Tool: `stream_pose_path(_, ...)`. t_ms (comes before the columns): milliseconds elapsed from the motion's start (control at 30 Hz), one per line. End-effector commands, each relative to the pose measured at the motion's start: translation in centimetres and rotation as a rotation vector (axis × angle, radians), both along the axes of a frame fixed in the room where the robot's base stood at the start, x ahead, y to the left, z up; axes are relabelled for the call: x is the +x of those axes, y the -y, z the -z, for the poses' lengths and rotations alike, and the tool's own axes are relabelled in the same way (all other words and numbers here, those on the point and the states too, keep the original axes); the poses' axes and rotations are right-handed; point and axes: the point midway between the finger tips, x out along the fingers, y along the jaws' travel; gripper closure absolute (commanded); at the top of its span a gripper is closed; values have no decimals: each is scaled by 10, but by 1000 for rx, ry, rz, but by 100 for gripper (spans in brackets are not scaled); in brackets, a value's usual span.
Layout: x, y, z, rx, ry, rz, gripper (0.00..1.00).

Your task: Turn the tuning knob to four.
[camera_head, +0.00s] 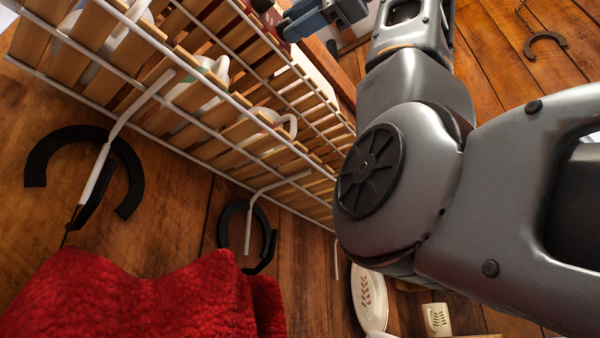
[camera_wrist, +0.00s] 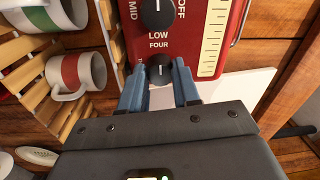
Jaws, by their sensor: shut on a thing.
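A red radio (camera_wrist: 190,12) with a pale dial scale (camera_wrist: 215,35) fills the top of the wrist view. The lower black knob (camera_wrist: 161,72) sits just under the word FOUR. A pale mark on it appears to point up towards that word. My gripper (camera_wrist: 160,68) has its two blue fingers on either side of this knob and is shut on it. In the head view the blue gripper (camera_head: 325,20) shows small at the top, beside part of the red radio (camera_head: 288,22).
A second black knob (camera_wrist: 158,12), marked MID, LOW and OFF, is just above the gripped one. Mugs (camera_wrist: 75,73) stand on a wood-slatted wire shelf (camera_head: 190,95) close to the left. A red cloth (camera_head: 150,300) and dark horseshoes (camera_head: 45,165) are below the shelf.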

Motion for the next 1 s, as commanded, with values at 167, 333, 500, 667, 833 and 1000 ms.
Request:
stream_pose_path(167,1,-1,2,3,-12,-1,99)
stream_pose_path(333,1,-1,2,2,-11,-1,99)
stream_pose_path(500,1,-1,1,3,-10,-1,62)
stream_pose_path(667,1,-1,1,4,-8,0,47)
stream_pose_path(833,0,0,0,4,-7,0,43)
stream_pose_path(1000,-2,3,0,6,-6,0,43)
